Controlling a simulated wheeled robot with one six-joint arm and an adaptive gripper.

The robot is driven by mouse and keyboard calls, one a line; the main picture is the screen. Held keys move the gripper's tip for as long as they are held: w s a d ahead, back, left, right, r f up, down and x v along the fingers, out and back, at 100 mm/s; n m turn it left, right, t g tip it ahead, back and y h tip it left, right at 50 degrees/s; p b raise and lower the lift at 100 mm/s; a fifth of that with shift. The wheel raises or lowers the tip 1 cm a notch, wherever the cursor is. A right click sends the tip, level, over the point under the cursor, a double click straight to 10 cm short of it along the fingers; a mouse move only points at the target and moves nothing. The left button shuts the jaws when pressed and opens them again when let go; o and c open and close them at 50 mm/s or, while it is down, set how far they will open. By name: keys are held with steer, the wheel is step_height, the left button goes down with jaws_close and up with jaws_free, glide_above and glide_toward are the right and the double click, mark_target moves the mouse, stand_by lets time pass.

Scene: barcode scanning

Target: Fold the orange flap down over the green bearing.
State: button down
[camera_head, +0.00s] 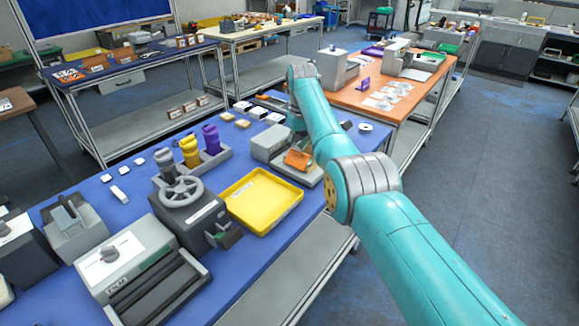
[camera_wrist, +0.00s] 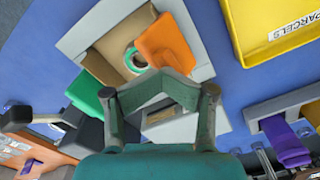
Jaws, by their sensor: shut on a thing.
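The orange flap (camera_wrist: 168,45) stands out over the right part of an open tan box-like recess (camera_wrist: 104,60) in the wrist view. It also shows in the head view (camera_head: 299,160), beside a grey fixture (camera_head: 272,143). In the head view my arm hides most of the gripper, and the bearing cannot be made out.
A green piece (camera_wrist: 86,94) lies left of my fingers. A purple item (camera_wrist: 285,143) stands at the lower right. Blue tabletop around the fixture is partly clear.

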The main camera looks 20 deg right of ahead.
steer(key=shift+r, duration=3.25)
